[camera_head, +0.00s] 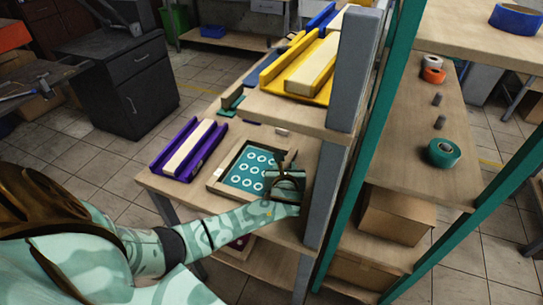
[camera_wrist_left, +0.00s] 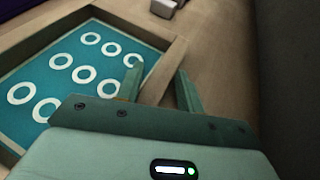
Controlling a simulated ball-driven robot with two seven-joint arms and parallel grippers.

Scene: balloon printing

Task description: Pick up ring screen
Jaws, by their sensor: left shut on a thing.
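The ring screen (camera_head: 245,170) is a teal panel with white rings in a wooden frame, lying on a wooden shelf. In the left wrist view the ring screen (camera_wrist_left: 72,72) fills the left side. My left gripper (camera_head: 284,163) is at its right side. In the left wrist view my left gripper (camera_wrist_left: 159,76) has one finger on each side of the right frame bar and is shut on it. The gripper hides part of the frame's right edge. The right gripper is not in view.
A purple tray (camera_head: 165,157) with a pale bar lies left of the screen. A higher shelf with a yellow tray (camera_head: 325,87) and a grey post (camera_head: 357,75) stand close on the right. A teal tape roll (camera_head: 444,153) lies on the right-hand shelf.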

